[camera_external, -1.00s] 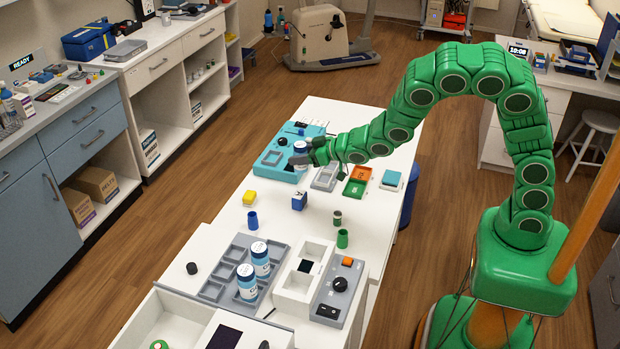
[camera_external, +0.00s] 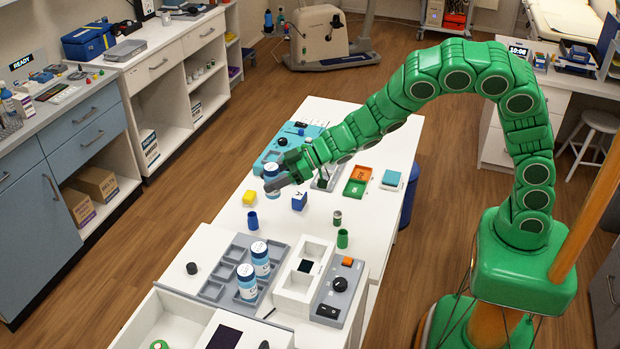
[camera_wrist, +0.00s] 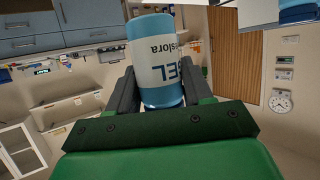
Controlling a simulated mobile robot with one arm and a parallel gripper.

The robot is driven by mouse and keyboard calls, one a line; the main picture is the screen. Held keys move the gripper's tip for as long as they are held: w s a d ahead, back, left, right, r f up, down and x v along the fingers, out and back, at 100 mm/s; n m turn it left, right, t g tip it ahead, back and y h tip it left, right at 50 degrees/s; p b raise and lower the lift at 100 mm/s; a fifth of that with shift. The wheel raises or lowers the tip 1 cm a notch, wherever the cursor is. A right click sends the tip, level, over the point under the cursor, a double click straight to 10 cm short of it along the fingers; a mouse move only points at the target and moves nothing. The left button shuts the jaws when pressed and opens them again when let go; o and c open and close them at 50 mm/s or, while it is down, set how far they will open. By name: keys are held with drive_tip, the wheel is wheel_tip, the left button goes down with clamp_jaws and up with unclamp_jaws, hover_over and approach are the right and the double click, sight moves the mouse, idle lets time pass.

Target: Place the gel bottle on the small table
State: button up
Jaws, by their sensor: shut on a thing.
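The gel bottle, white with a blue band and blue ends, is between my gripper's fingers (camera_wrist: 155,90) in the wrist view. The gel bottle's label (camera_wrist: 157,60) reads "GEL" in part. In the external view my gripper (camera_external: 276,182) is over the far half of the long white table (camera_external: 310,265). It is shut on the bottle (camera_external: 271,171), which is partly hidden by the fingers. The bottle appears raised above the table, near the teal device (camera_external: 270,155). I cannot tell which surface is the small table.
Two similar bottles (camera_external: 246,281) stand in a grey compartment tray (camera_external: 212,290). A white holder (camera_external: 291,286) and a grey control box (camera_external: 327,311) are at the near end.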

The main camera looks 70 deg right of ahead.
drive_tip(key=s+a+n+g+y, duration=0.5)
drive_tip(key=a+n+g, duration=0.1)
drive_tip(key=a, duration=0.7)
drive_tip(key=shift+s+f, duration=0.1)
drive_tip(key=shift+f, duration=3.6)
drive_tip(key=shift+f, duration=0.3)
drive_tip(key=o, duration=1.3)
drive_tip(key=v, duration=0.7)
drive_tip(key=shift+s+d, duration=0.2)
drive_tip(key=shift+d, duration=0.15)
